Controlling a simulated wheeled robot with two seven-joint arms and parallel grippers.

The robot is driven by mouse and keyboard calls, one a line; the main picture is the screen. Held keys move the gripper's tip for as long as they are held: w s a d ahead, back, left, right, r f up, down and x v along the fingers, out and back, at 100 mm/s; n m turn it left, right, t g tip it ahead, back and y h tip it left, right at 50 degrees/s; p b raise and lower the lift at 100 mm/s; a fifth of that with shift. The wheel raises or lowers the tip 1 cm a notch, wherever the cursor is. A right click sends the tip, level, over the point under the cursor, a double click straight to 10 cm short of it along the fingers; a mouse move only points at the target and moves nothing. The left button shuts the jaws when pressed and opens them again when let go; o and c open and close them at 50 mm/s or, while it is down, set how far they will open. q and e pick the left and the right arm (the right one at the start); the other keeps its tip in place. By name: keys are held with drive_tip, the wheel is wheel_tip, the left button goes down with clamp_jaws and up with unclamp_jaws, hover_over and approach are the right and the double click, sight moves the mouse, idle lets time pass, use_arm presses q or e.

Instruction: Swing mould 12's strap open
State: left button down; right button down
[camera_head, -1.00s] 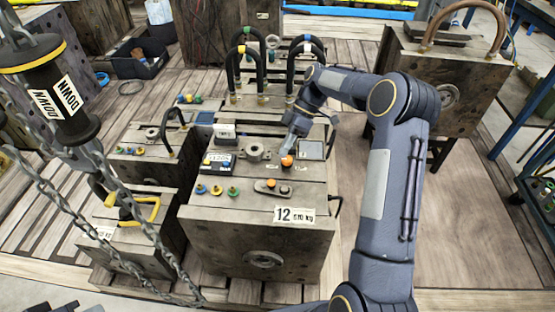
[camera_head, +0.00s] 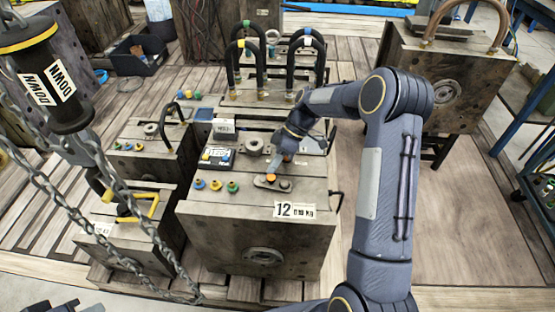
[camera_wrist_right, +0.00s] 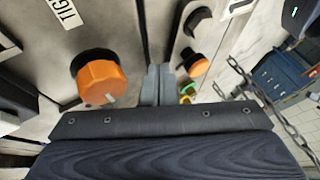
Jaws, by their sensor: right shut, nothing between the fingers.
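Mould 12 (camera_head: 240,205) is a brown steel block on a slatted floor, with a white tag (camera_head: 295,210) on its front top edge. A short grey strap (camera_head: 272,183) with an orange knob and a dark knob lies flat on its top. My right gripper (camera_head: 274,164) is shut and empty just behind the strap; contact cannot be told. In the right wrist view the fingers (camera_wrist_right: 157,84) point at a dark seam. The strap (camera_wrist_right: 190,35) lies right of the seam. A separate large orange knob (camera_wrist_right: 98,80) stands left of it. My left gripper is out of view.
Black hoses (camera_head: 262,62) arch up behind mould 12. Blue, yellow and green fittings (camera_head: 216,185) sit left of the strap. A hoist pendant (camera_head: 45,80) and chains hang at the left. Smaller moulds (camera_head: 150,150) stand left. The floor to the right is clear.

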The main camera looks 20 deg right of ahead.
drive_tip(key=shift+s+a+n+g, duration=0.45)
drive_tip(key=shift+a+n, duration=0.25)
drive_tip(key=shift+n, duration=0.2)
drive_tip(key=shift+a+n+g, duration=0.1)
drive_tip(key=shift+n+g, duration=0.15)
drive_tip(key=shift+n, duration=0.05)
drive_tip(key=shift+s, duration=0.1)
